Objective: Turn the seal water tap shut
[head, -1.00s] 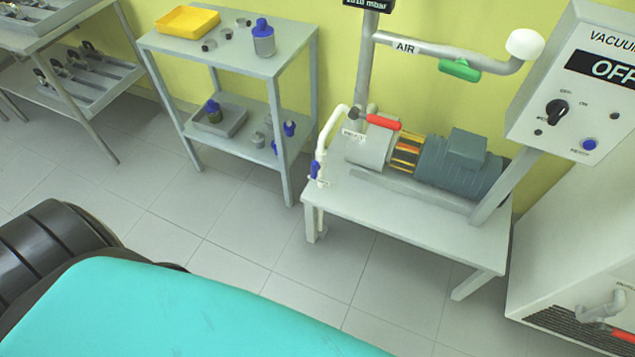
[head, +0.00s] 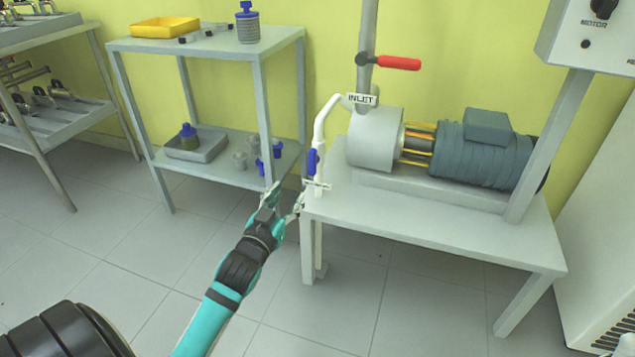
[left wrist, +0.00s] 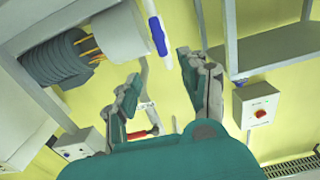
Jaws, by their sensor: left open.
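The seal water tap appears to be the blue lever (head: 312,160) on the white pipe (head: 320,132) at the left end of the pump stand. The lever lies roughly along the upright pipe. My left gripper (head: 284,200) is open and empty, a little below and left of the tap in the head view. In the left wrist view the blue lever (left wrist: 158,36) shows ahead of the two spread fingers (left wrist: 158,68), with no contact visible. My right gripper is not in view.
The pump (head: 375,140) with its motor (head: 480,152) stands on a light grey bench (head: 430,226). A red-handled valve (head: 398,63) is above it. A grey shelf cart (head: 210,45) with bottles and a yellow tray (head: 165,27) stands to the left. The floor in front is clear.

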